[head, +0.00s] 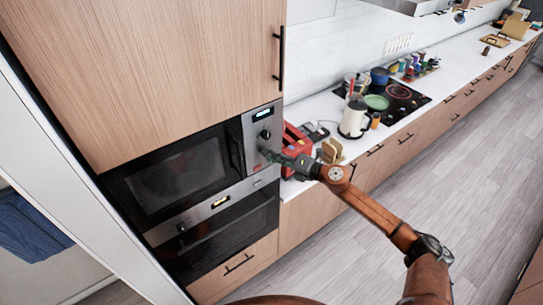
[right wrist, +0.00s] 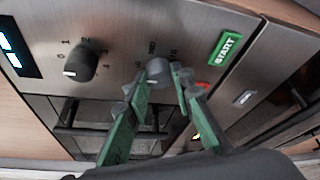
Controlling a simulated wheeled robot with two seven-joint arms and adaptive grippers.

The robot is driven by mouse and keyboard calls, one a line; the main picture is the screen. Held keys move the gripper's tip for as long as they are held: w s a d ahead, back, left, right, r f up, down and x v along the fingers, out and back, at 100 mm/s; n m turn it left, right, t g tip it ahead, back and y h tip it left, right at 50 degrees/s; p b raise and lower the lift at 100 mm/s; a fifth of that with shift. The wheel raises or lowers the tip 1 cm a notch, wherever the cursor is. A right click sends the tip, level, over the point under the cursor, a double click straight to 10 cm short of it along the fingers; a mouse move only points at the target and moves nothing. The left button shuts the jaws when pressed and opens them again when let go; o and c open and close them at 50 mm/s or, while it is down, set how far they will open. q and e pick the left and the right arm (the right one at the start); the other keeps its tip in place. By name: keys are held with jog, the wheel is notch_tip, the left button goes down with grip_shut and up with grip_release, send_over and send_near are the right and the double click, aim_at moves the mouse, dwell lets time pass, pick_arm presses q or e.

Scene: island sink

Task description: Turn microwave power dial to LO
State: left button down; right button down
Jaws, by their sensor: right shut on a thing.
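The microwave (head: 180,172) is built into the tall wooden cabinet, with a steel control panel (head: 263,117) on its right side. In the right wrist view the grey power dial (right wrist: 158,69) sits between my right gripper's fingers (right wrist: 160,88), with small labels around its upper side; they are hard to read. A small pale mark shows low on the dial. My right gripper (head: 270,153) is shut on this dial and hides it in the head view. A darker numbered dial (right wrist: 81,62) is to its left. My left gripper is in neither view.
A green START button (right wrist: 226,47) and a red button (right wrist: 202,85) lie right of the power dial. An oven (head: 220,228) is below the microwave. A red toaster (head: 294,140) stands on the counter close to my right gripper. The floor is clear.

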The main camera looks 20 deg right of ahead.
jog(key=c, duration=1.7)
grip_release()
jog(key=shift+f, duration=0.1)
jog(key=shift+o, duration=0.2)
jog(key=v, duration=1.2)
